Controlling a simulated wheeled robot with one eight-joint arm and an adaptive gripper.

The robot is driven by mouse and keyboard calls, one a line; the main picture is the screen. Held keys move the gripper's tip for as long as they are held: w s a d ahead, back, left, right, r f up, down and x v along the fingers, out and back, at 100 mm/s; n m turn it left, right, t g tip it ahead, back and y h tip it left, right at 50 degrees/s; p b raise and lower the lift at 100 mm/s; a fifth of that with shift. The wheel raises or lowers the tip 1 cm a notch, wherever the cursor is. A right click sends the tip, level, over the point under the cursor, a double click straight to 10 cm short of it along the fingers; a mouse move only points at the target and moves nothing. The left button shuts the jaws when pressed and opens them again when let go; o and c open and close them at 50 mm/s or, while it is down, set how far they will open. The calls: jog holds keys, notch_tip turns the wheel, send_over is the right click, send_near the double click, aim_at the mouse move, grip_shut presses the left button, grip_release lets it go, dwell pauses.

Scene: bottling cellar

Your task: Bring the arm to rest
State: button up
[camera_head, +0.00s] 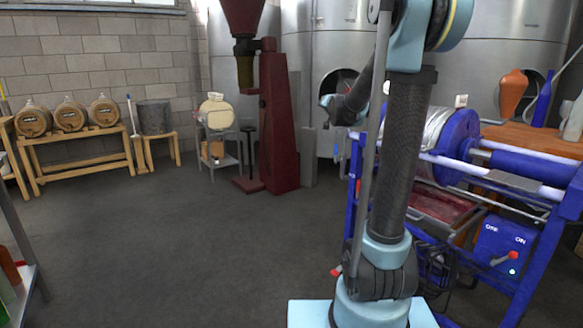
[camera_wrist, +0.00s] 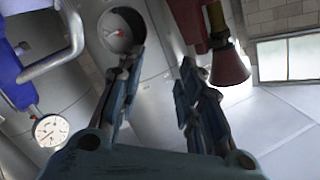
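My gripper (camera_wrist: 162,62) shows in the wrist view with its two fingers apart and nothing between them. In the head view my arm rises from its light blue base, bends at the top right of centre, and the dark forearm comes back down toward the left. Its wrist end hangs in the air in front of the steel tanks; the fingers are too small to make out there. The wrist view is tilted, with a steel tank (camera_wrist: 155,115) behind the fingers and a dial gauge (camera_wrist: 50,130) at the lower left.
A blue-framed press (camera_head: 460,140) stands close on the right of my arm, beside a wooden table (camera_head: 540,140). A dark red machine (camera_head: 280,130) stands behind. Small barrels (camera_head: 70,115) sit on a wooden rack (camera_head: 85,150) at left. The floor (camera_head: 170,235) at left centre is clear.

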jog(key=s+d+f+n+g, duration=0.1)
jog(key=s+f+g, duration=0.3)
jog(key=s+f, duration=0.6)
jog(key=s+d+f+n+g, duration=0.1)
jog(key=s+f+n+g, duration=0.2)
jog(key=s+f, duration=0.7)
jog(key=s+d+f+n+g, duration=0.1)
jog(key=s+f+g, duration=0.6)
jog(key=s, duration=2.5)
notch_tip(320, 180, down, 3)
jog(key=shift+d+f+n+h, duration=0.1)
jog(key=shift+d+n+h, duration=0.25)
jog(key=shift+n, duration=0.35)
jog(key=shift+w+f+g, duration=0.2)
jog(key=shift+w+g, duration=0.1)
jog(key=shift+w, duration=0.1)
